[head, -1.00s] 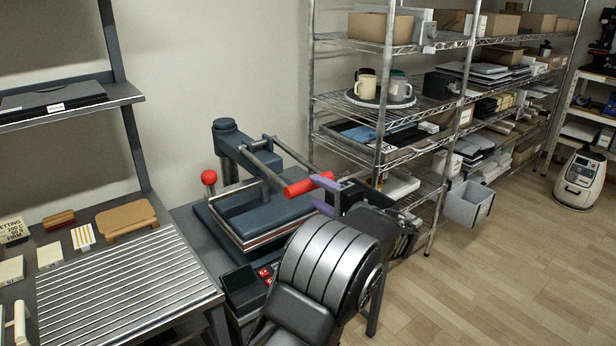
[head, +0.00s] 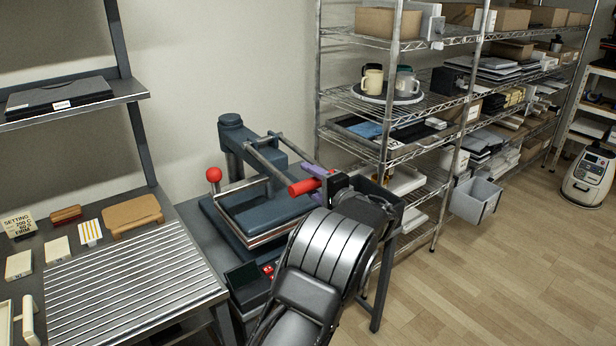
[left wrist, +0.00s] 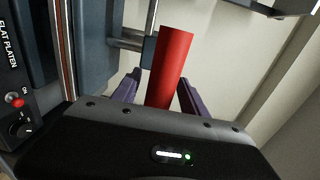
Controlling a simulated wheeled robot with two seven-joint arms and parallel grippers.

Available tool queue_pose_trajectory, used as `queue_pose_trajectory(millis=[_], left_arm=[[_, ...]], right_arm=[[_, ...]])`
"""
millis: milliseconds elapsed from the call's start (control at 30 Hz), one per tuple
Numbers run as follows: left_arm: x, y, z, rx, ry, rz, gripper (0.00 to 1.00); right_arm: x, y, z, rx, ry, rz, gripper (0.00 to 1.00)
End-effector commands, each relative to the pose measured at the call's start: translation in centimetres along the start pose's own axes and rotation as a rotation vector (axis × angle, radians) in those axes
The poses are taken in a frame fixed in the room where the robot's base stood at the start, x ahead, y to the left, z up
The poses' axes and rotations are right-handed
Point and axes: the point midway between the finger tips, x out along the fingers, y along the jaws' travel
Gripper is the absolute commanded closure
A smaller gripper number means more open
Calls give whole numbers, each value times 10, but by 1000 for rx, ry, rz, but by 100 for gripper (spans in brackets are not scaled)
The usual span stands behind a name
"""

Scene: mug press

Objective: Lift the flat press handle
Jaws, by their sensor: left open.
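The flat press (head: 268,205) stands on a dark bench with its arm over the flat platen. Its red handle (head: 302,187) sticks out at the front right of the press arm. In the left wrist view the red handle (left wrist: 170,62) lies between the two purple fingers of my left gripper (left wrist: 158,92). The fingers are open, with a visible gap on the right side. My right gripper is not in view.
A red ball knob (head: 213,174) rises at the press's left. A ribbed table (head: 125,290) with small blocks stands to the left. A wire shelf (head: 400,135) with mugs and boxes stands close behind my gripper. A grey bin (head: 474,202) hangs from it. Open floor lies right.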

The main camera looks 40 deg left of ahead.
Motion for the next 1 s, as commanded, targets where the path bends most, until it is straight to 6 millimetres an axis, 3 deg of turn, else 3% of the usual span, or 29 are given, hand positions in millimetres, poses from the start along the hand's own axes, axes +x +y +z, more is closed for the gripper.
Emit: queue_pose_trajectory(millis=[400,1000], left_arm=[[10,1,0,1,1,1,50],[10,1,0,1,1,1,100]], right_arm=[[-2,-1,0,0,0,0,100],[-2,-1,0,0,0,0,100]])
